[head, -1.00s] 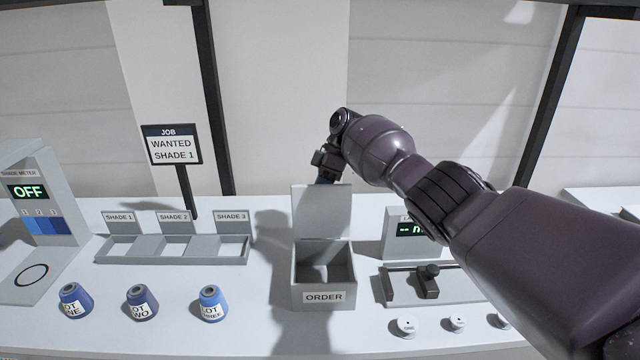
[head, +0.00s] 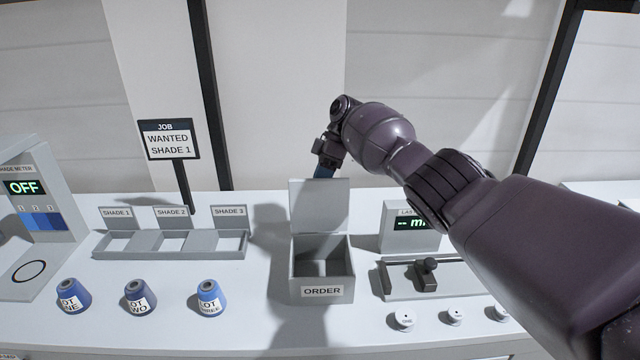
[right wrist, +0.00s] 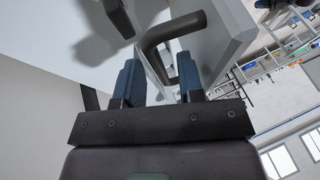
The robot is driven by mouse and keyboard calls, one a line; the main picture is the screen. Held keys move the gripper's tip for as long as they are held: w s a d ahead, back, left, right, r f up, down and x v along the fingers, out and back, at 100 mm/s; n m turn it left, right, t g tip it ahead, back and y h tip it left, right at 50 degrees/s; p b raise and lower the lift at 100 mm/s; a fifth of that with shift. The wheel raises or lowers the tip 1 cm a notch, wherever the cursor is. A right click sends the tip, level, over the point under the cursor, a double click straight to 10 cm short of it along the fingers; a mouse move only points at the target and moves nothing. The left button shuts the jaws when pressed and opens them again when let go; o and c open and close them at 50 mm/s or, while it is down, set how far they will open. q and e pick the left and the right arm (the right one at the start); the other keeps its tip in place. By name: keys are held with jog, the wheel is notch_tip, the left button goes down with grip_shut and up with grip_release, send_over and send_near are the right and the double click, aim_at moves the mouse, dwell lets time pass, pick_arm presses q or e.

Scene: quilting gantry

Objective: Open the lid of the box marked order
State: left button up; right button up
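The grey box marked order (head: 322,291) stands on the table in the middle of the head view. Its lid (head: 319,206) stands upright at the back edge, so the box is open and its inside shows. My right gripper (head: 323,171) is behind the top of the lid, its fingers partly hidden. In the right wrist view, the two blue fingers of my right gripper (right wrist: 158,80) are apart. A dark curved handle (right wrist: 170,30) on a light panel, seemingly the lid, passes close to the fingertips. I cannot tell whether they touch. My left gripper is not in view.
A tray with shade compartments (head: 172,245) and several blue cones, such as the middle one (head: 140,297), lie left of the box. A shade meter (head: 42,205) stands far left. A dark sliding fixture (head: 427,277) and white spools (head: 403,319) are at the right, below my arm.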

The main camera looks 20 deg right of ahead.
jog(key=b+v, duration=0.3)
jog(key=v, duration=0.6)
jog(key=shift+d+r, duration=0.1)
jog(key=shift+r, duration=0.05)
